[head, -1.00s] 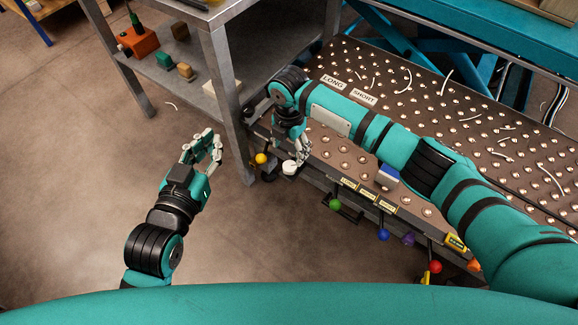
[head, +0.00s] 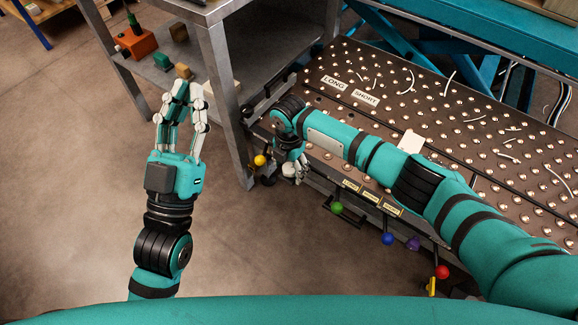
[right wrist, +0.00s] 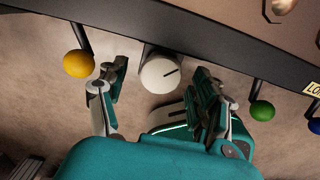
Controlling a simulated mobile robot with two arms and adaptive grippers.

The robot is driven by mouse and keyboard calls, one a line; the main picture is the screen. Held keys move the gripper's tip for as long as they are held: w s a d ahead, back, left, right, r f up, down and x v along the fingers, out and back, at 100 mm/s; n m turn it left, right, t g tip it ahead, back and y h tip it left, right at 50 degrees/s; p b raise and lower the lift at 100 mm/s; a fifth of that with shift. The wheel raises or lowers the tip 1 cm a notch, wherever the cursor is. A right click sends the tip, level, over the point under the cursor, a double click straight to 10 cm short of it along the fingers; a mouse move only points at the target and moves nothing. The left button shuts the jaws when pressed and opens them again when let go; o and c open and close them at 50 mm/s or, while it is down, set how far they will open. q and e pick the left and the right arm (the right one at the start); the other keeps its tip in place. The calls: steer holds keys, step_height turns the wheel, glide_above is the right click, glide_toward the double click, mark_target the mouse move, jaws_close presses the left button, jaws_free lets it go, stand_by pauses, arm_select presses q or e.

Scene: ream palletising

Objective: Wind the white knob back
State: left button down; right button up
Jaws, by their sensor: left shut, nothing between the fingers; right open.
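My right gripper (right wrist: 160,68) is open, with one finger either side of the knob and gaps to both. In the head view the right gripper (head: 293,168) is at the table's left front corner, where its fingers largely cover the knob. My left gripper (head: 182,92) is shut and empty, raised in front of the grey shelf.
A yellow ball handle (right wrist: 78,63) is left of the knob and a green one (right wrist: 262,110) right of it. Blue (head: 387,238), purple (head: 413,243) and red (head: 442,271) handles follow. The grey shelf (head: 240,75) stands beside the table. A white piece (head: 411,141) shows beyond my right forearm.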

steer(key=shift+c, duration=0.2)
steer(key=c, duration=1.1)
steer(key=shift+c, duration=0.2)
steer(key=shift+r+m+p, duration=0.15)
steer(key=shift+m+p, duration=0.95)
steer(key=shift+p, duration=0.05)
arm_select(q)
steer(key=w+f+g+y+p, duration=0.1)
steer(key=w+f+g+y, duration=0.2)
steer(key=f+g, duration=0.65)
arm_select(e)
steer(key=shift+m, duration=0.7)
steer(key=shift+a+m+p, duration=0.1)
steer(key=shift+m+p, duration=0.7)
steer(key=shift+m, duration=0.4)
steer(key=m+p, duration=0.1)
steer(key=m, duration=0.1)
steer(key=shift+w+m, duration=0.1)
steer(key=shift+m, duration=0.2)
arm_select(q)
steer(key=s+a+f+g+y, duration=0.1)
steer(key=s+a+f+g, duration=0.1)
steer(key=f, duration=0.4)
steer(key=s+a+f+g+y, duration=0.1)
steer(key=s+a+f+g, duration=0.1)
steer(key=s+f+g, duration=0.2)
steer(key=shift+s+a+f+n+g, duration=0.35)
steer(key=shift+s+f, duration=0.5)
steer(key=shift+f, duration=0.85)
